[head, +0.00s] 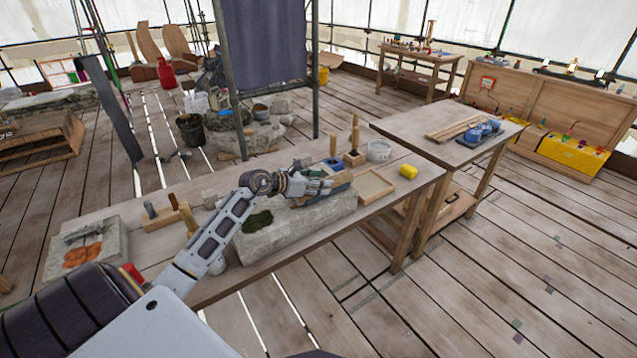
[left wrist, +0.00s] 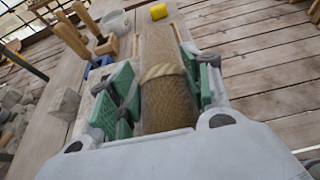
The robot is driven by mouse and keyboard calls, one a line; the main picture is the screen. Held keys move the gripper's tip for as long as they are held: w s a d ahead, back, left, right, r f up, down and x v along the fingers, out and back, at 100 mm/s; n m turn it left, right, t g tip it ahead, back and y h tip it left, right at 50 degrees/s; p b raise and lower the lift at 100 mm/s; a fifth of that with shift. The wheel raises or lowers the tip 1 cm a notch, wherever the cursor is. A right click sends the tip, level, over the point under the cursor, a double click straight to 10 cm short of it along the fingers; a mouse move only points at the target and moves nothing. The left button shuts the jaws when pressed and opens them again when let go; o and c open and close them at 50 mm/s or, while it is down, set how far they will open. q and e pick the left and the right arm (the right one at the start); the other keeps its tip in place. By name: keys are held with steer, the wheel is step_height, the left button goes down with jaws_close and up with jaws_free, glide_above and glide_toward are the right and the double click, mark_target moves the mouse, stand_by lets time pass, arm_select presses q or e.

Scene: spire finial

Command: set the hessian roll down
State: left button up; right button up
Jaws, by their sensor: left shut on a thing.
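The hessian roll (left wrist: 165,103) is a brown woven cylinder with a paler rope band around it, seen lengthwise in the left wrist view. My left gripper (left wrist: 162,82) is shut on it, with green pads on both sides of the roll. In the head view my left gripper (head: 318,184) is over the right part of a long grey stone block (head: 300,227) on the workbench (head: 412,178). The roll is mostly hidden there by the gripper. I cannot tell whether its underside touches the block. My right gripper is not in view.
Dark green moss (head: 257,221) lies on the block's left part. A shallow wooden frame (head: 373,187), a yellow sponge-like piece (head: 408,171), a white bucket (head: 379,150) and upright wooden-handled tools (head: 354,150) stand near the bench's right end. A second table (head: 440,122) adjoins it.

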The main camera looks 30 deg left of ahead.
arm_select(q)
steer(key=shift+f, duration=0.2)
steer(key=o, duration=1.4)
steer(key=shift+s, duration=0.15)
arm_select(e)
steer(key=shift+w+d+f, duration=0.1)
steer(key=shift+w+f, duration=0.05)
arm_select(q)
steer(key=shift+s+a+r, duration=0.15)
steer(key=shift+s+a, duration=0.1)
steer(key=shift+s, duration=0.1)
steer(key=shift+v, duration=5.45)
